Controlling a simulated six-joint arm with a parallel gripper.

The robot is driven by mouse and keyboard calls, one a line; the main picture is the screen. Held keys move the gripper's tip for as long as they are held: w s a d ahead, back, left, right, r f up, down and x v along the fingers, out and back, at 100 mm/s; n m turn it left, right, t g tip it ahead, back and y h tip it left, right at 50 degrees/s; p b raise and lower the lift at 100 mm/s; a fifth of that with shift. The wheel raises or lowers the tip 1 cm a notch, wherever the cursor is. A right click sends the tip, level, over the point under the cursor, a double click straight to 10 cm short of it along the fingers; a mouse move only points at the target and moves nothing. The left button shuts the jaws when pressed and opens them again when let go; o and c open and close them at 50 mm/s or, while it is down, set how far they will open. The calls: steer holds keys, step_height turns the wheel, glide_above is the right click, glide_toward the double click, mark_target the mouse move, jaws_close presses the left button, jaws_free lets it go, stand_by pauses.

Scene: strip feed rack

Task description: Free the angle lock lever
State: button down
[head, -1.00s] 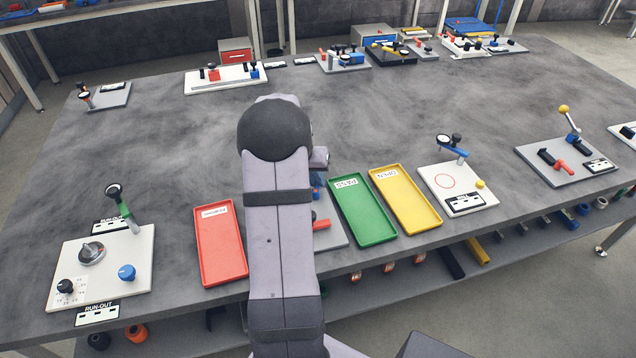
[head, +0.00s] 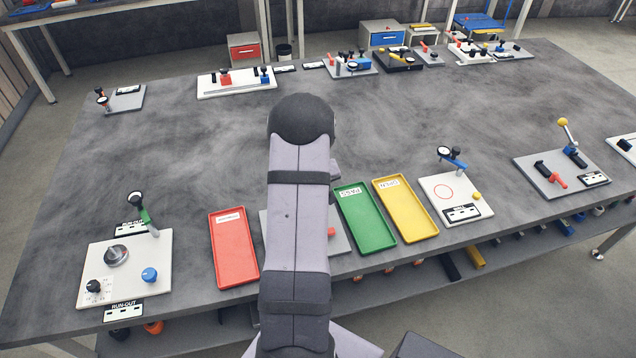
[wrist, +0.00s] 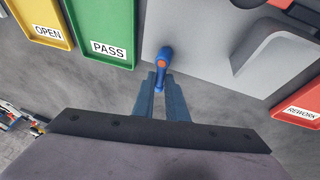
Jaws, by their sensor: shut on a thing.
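In the wrist view, a small blue lever with an orange spot (wrist: 161,62) sits at the edge of a light grey plate (wrist: 205,62). I take it to be the angle lock lever. The two fingers of my gripper (wrist: 160,84) are closed on its near end. In the head view my arm hides the gripper, the lever and most of the grey plate (head: 338,242); only the plate's right part and a bit of red show.
A green PASS tray (head: 366,222) and a yellow OPEN tray (head: 406,212) lie right of the plate. A red REWORK tray (head: 234,262) lies left. A raised grey block (wrist: 272,62) stands on the plate. The table's middle is bare.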

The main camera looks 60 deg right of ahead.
steer(key=shift+p, duration=0.4)
steer(key=c, duration=1.8)
jaws_free()
steer(key=shift+o, duration=0.2)
steer(key=shift+a+r, duration=0.1)
steer(key=b+v, duration=0.2)
steer(key=v, duration=0.5)
steer(key=shift+r, duration=0.15)
